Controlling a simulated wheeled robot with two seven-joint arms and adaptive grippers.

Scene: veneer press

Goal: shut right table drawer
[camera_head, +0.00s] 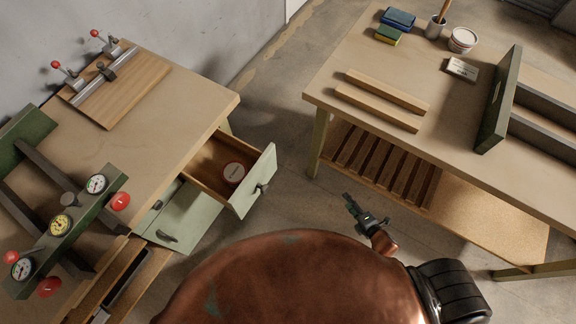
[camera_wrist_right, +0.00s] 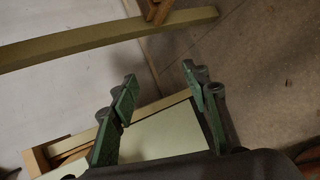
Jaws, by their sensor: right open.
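The table drawer (camera_head: 207,165) stands pulled out from the wooden table on the left, with a pale green front (camera_head: 257,182) and a dark handle (camera_head: 262,188). My left gripper is not in view.
The left table (camera_head: 165,135) carries a clamp jig with a wooden board (camera_head: 120,95) and a green press with gauges (camera_head: 62,225). A second table (camera_head: 330,85) with wooden strips (camera_head: 385,92) stands at the right. Bare floor (camera_head: 285,140) lies between the tables.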

